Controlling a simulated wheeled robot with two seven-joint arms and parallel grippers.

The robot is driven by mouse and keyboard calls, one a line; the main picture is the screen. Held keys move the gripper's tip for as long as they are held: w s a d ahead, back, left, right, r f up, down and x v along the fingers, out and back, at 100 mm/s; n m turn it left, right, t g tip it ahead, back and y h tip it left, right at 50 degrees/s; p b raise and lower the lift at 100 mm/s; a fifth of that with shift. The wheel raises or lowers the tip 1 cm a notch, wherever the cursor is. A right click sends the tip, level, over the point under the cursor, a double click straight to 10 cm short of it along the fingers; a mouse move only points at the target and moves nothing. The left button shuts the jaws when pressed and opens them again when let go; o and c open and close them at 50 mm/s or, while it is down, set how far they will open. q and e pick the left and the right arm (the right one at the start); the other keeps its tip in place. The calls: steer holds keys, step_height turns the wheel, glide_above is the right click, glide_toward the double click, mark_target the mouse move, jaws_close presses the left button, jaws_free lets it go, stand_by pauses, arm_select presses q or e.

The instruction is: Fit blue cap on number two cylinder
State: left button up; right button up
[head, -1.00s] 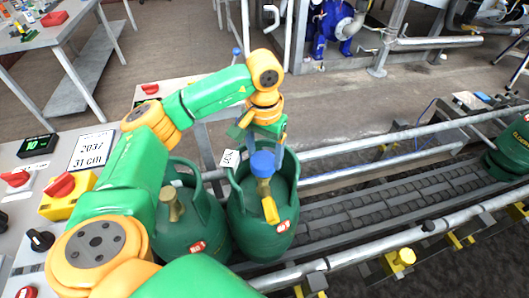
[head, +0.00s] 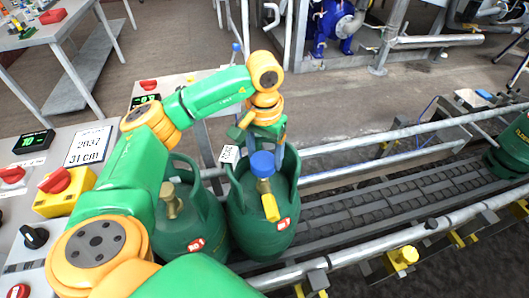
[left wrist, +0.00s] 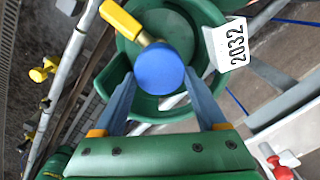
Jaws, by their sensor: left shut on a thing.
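A green gas cylinder (head: 262,225) stands on the conveyor under my left gripper. The blue cap (head: 262,163) sits over its valve, above the yellow valve handle (head: 269,203). It also shows in the left wrist view (left wrist: 158,66). My left gripper (left wrist: 160,75) has its fingers on both sides of the cap and is shut on it. I cannot tell whether the cap is fully seated. A second green cylinder (head: 190,225), with a bare brass valve (head: 172,200), stands left of it, partly hidden by my arm. My right gripper is out of view.
The conveyor (head: 390,198) runs right between metal rails, with clear room before a far cylinder (head: 507,148).

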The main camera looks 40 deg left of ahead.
mark_target(264, 158)
arm_select(q)
steer(key=shift+f+b, duration=1.15)
steer(key=shift+f, duration=0.3)
steer(key=o, duration=1.3)
steer(key=shift+c, duration=0.2)
steer(key=shift+r+p, duration=0.4)
steer(key=shift+r, duration=3.2)
